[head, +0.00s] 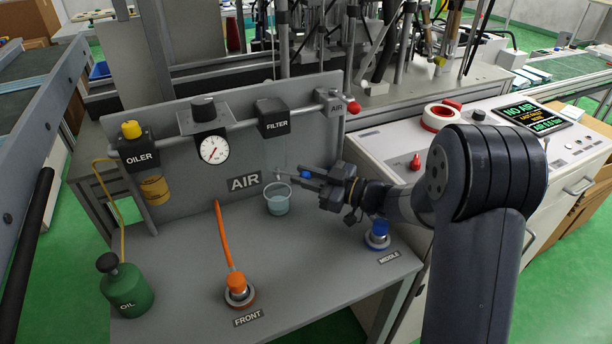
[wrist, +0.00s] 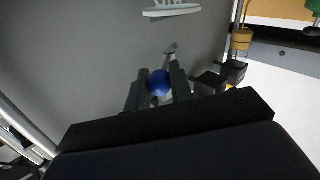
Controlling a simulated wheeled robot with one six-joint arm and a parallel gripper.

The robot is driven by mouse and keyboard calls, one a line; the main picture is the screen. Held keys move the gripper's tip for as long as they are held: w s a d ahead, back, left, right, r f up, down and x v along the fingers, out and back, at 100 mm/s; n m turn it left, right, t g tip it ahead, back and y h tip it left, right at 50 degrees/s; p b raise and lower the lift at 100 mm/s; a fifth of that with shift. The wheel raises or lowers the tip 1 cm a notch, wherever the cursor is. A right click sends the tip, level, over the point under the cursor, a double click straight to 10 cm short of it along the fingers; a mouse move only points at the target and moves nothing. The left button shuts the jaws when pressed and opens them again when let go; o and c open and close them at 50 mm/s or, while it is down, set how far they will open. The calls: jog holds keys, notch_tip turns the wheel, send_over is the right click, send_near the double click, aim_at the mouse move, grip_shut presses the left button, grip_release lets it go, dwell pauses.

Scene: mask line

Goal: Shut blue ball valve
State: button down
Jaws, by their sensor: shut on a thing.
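The blue ball (wrist: 160,82) of the valve sits between the two fingers of my gripper (wrist: 159,86) in the wrist view. A grey metal piece (wrist: 170,50) shows just beyond the fingertips. In the head view my gripper (head: 302,175) reaches in from the right, below the filter (head: 274,118), and a bit of the blue ball (head: 305,174) shows between its fingers. The fingers are shut on the ball. The fingers hide much of the valve, so I cannot tell its handle angle clearly.
A cup with bluish liquid (head: 277,198) stands just below my fingertips. The gauge (head: 213,149), oiler (head: 140,155) and a red knob (head: 353,107) are on the air panel. The display reads "NO AIR" (head: 531,113).

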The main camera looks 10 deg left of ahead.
jog(key=c, duration=1.3)
grip_release()
jog(key=shift+a, duration=0.1)
jog(key=shift+r, duration=0.1)
notch_tip(320, 180, up, 10)
jog(key=p, duration=0.2)
jog(key=shift+p, duration=0.35)
